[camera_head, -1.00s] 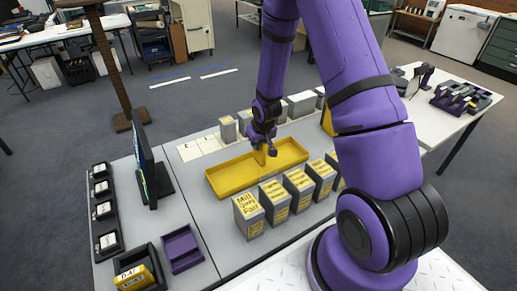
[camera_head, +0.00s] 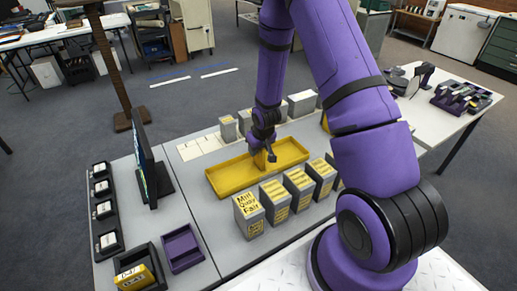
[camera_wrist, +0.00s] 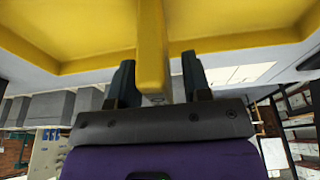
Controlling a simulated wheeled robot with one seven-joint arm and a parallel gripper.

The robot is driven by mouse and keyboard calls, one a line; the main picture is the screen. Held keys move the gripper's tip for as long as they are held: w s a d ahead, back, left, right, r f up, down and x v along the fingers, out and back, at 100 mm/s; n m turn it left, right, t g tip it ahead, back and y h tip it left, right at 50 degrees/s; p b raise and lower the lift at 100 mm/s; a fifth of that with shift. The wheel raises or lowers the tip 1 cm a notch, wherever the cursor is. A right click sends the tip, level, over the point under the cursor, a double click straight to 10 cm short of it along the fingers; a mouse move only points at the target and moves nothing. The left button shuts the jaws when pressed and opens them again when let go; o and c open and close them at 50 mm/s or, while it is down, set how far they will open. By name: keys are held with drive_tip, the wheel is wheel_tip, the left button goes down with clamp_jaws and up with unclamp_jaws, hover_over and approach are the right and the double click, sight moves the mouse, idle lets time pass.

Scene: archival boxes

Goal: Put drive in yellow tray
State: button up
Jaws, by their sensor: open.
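The yellow tray (camera_head: 228,184) lies on the grey table between two rows of grey boxes. A yellow block (camera_head: 260,159), which looks like the drive, stands upright in the tray below my gripper (camera_head: 266,150). In the wrist view the block (camera_wrist: 152,45) sits between my two dark fingertips (camera_wrist: 158,82), with gaps on both sides. My gripper is open around it. The block's lower end is against the yellow of the tray, and I cannot tell exactly how it rests there.
Several grey labelled boxes (camera_head: 249,215) stand in front of the tray, and smaller ones (camera_head: 228,128) behind. At left are a thin screen (camera_head: 147,165), an empty purple tray (camera_head: 180,246) and a black holder (camera_head: 120,263) with a yellow labelled cartridge (camera_head: 134,278).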

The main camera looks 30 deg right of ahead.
drive_tip(key=s+a+r, duration=0.1)
drive_tip(key=s+r, duration=0.3)
drive_tip(key=r, duration=0.7)
drive_tip(key=s+a+r+h, duration=0.1)
drive_tip(key=s+r, duration=0.2)
drive_tip(key=r, duration=0.7)
drive_tip(key=s+a+r, duration=0.1)
drive_tip(key=s+r, duration=0.3)
drive_tip(key=r, duration=0.7)
drive_tip(key=s+a+r+t, duration=0.1)
drive_tip(key=s+a+r, duration=0.1)
drive_tip(key=s+r, duration=0.4)
drive_tip(key=s+a+r+t+y, duration=0.1)
drive_tip(key=s+r, duration=0.4)
drive_tip(key=s, duration=0.7)
drive_tip(key=shift+s+a+r, duration=0.4)
drive_tip(key=shift+a, duration=0.25)
